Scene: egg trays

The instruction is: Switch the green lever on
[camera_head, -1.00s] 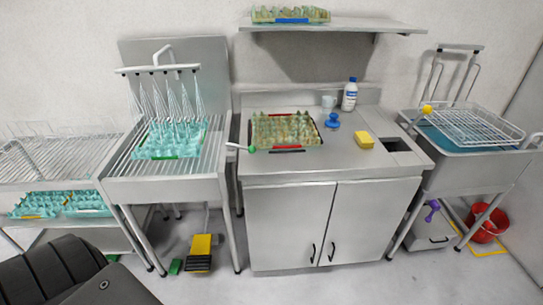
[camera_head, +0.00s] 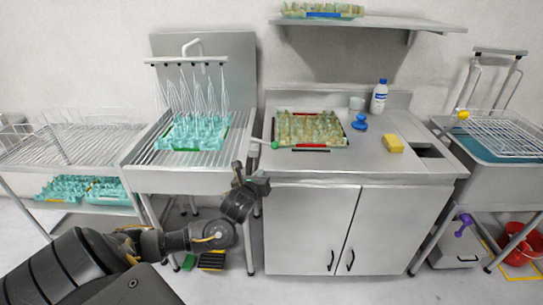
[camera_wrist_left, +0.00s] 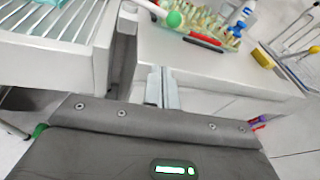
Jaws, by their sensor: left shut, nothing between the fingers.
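The green lever is a pale rod with a round green knob (camera_head: 275,145). It sticks out from the right side of the spray sink, at the left edge of the counter. In the left wrist view the green knob (camera_wrist_left: 174,18) is at the top, with its white rod going up to the left. My left gripper (camera_head: 262,184) is in front of the gap between sink and counter, below the knob and apart from it. Its fingers (camera_wrist_left: 162,88) are together and empty in the left wrist view. My right gripper is not in view.
A spray sink (camera_head: 185,180) holding a teal egg tray (camera_head: 195,132) stands left of the lever. A tray of eggs (camera_head: 311,129) lies on the counter (camera_head: 400,172) just right of the knob. A yellow sponge (camera_head: 393,144) and blue-capped bottle (camera_head: 379,97) are farther right.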

